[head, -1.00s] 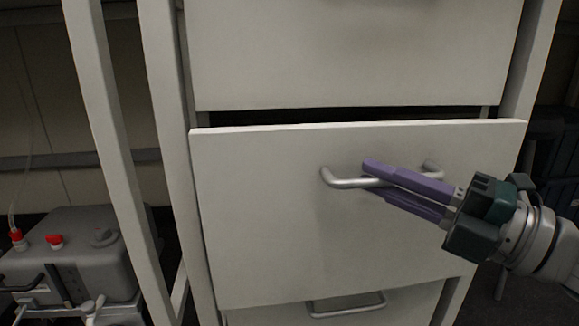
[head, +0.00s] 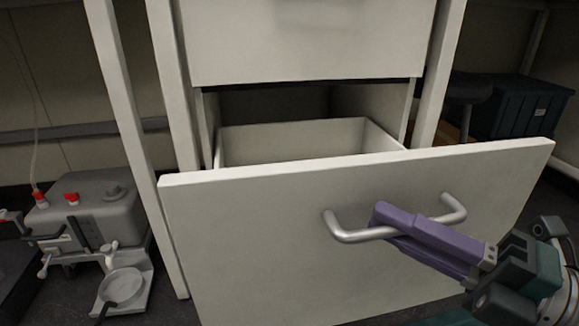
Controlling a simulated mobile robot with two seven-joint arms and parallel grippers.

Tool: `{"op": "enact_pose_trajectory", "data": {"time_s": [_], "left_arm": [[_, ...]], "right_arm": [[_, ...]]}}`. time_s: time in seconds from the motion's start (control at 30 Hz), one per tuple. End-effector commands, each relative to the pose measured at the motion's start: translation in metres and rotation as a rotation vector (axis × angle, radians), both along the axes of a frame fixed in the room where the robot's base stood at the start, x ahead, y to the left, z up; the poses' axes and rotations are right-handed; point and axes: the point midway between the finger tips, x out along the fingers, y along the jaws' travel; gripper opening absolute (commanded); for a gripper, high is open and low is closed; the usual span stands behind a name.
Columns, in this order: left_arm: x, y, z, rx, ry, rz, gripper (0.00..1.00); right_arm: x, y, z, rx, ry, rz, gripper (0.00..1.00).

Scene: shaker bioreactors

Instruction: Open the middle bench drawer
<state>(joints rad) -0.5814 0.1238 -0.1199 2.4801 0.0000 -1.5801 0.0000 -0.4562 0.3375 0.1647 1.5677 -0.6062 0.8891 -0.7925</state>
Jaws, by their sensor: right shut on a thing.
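The middle bench drawer (head: 270,250) is pulled well out of the white bench in the head view. Its inside (head: 290,138) shows behind the front panel, and the part that shows looks empty. The silver bar handle (head: 350,236) is on the drawer front. My right gripper (head: 385,222) comes in from the lower right, and its purple fingers are shut around the handle bar near its middle. My left gripper is not in view.
The upper drawer (head: 300,45) is shut above. White bench legs (head: 168,90) stand on both sides. At the left, a grey device with red caps (head: 88,212) sits on the dark floor. A dark crate (head: 515,105) stands at the back right.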

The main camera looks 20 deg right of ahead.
Motion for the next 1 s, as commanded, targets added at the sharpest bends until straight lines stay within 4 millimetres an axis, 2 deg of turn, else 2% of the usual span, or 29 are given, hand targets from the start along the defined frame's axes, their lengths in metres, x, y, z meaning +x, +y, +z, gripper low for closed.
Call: {"op": "enact_pose_trajectory", "data": {"time_s": [0.53, 0.57, 0.8, 1.0], "left_arm": [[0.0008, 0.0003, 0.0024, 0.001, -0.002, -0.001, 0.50], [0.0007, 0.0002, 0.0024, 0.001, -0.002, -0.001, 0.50], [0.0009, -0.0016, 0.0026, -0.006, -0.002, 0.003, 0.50], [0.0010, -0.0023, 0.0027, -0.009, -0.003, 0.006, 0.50]], "right_arm": [[-0.0048, 0.0015, 0.0002, -0.001, -0.001, 0.002, 0.00], [-0.0048, 0.0015, 0.0002, -0.001, -0.001, 0.002, 0.17], [-0.0047, 0.0013, -0.0001, -0.001, 0.000, 0.001, 0.44], [-0.0047, 0.0013, -0.0002, 0.000, 0.000, 0.001, 0.45]]}}
